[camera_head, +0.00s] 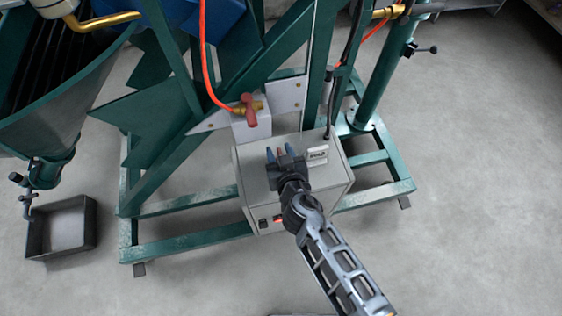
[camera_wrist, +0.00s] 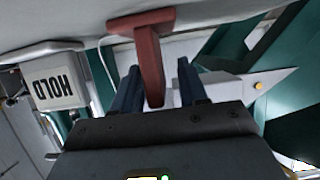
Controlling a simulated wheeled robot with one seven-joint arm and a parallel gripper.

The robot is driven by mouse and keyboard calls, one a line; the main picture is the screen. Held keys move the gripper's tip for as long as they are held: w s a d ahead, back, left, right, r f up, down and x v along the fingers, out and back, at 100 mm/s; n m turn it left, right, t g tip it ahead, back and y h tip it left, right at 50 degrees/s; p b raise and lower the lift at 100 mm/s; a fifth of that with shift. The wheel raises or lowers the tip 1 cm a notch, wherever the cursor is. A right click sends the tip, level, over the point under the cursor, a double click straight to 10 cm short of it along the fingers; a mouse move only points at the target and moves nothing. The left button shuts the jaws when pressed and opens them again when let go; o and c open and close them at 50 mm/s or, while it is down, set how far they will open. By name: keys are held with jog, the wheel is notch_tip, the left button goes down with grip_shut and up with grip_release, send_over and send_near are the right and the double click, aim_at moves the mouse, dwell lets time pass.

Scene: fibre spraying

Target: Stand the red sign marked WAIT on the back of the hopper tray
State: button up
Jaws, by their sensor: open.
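A red piece (camera_wrist: 150,62) shows edge-on in the wrist view, a slim upright on a wider foot that meets a pale surface. I see no lettering on it; it may be the WAIT sign. My gripper (camera_wrist: 157,68) is open, with one blue finger on each side of it and gaps between. A dark grey open tray (camera_head: 66,229), likely the hopper tray, is on the floor at left, near the green hopper (camera_head: 58,110), and looks empty.
A light sign marked HOLD (camera_wrist: 56,82) is beside my gripper; it shows in the head view too (camera_head: 318,154). The grey box (camera_head: 330,185) sits among green frame beams (camera_head: 185,248). A red-handled valve (camera_head: 247,108) with an orange hose is behind. Floor in front is clear.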

jog(key=shift+w+f, duration=0.1)
jog(key=shift+w, duration=0.05)
grip_shut()
dwell(0.4)
